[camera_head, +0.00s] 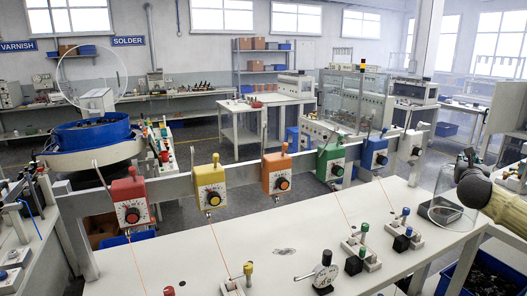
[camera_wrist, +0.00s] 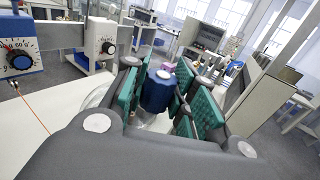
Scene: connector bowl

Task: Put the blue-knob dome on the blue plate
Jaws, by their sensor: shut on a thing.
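The dome (camera_head: 446,190) is a clear glass bell at the right end of the white table in the head view. Its blue knob (camera_wrist: 157,92) shows in the wrist view between green finger pads. My gripper (camera_head: 468,160) is shut on this knob from the right side, and the dome hangs tilted below it. I cannot make out a blue plate for certain in either view.
A rail carries red (camera_head: 131,203), yellow (camera_head: 210,187), orange (camera_head: 277,174), green (camera_head: 330,163) and blue (camera_head: 374,154) dial boxes. Small clamps with coloured knobs (camera_head: 405,212) and a dial gauge (camera_head: 325,272) stand on the white table (camera_head: 230,235). Its middle is mostly free.

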